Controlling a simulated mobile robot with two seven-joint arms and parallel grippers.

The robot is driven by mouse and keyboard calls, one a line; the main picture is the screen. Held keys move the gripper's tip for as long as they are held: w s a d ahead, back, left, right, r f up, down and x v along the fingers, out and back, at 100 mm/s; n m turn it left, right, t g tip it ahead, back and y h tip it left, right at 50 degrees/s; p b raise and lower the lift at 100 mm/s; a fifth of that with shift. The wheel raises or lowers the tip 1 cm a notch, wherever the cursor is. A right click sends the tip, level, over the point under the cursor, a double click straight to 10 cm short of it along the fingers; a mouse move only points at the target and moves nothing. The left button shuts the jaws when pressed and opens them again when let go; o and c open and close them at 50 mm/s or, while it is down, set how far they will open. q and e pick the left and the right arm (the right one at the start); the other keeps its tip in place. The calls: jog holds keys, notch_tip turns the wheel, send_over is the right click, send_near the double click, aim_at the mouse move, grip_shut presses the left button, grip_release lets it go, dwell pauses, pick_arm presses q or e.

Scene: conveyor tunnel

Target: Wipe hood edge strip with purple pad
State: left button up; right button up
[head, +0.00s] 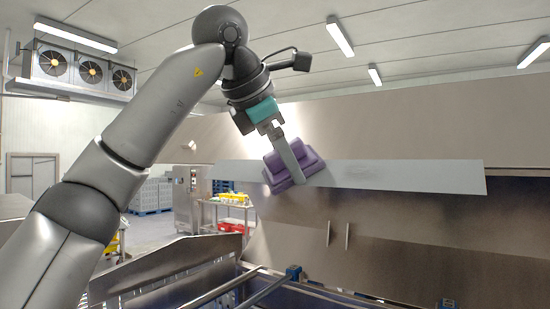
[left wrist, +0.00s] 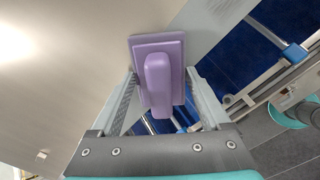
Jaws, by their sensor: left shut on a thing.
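The purple pad (head: 290,165) is a stepped block with a raised grip. My left gripper (head: 291,163) is shut on it. In the head view the pad lies against the left part of the hood edge strip (head: 410,176), a long pale grey band; whether it presses on the strip I cannot tell. In the left wrist view the pad (left wrist: 158,70) sits between the two fingers of my left gripper (left wrist: 158,88), its grip towards the camera. The strip (left wrist: 205,30) shows beyond the pad there. The pad hides part of the strip. My right gripper is not in view.
The steel hood (head: 400,120) rises behind the strip. Below are conveyor rails (head: 215,291) and a sloping steel side plate (head: 165,268). In the left wrist view a blue belt (left wrist: 235,65) lies below the strip.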

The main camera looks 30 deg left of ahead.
aim_at(377, 174)
pick_arm(q)
jog(key=shift+s+d, duration=0.2)
jog(key=shift+d, duration=6.8)
jog(key=shift+s+r, duration=0.1)
jog(key=shift+v, duration=2.9)
jog(key=v, duration=0.3)
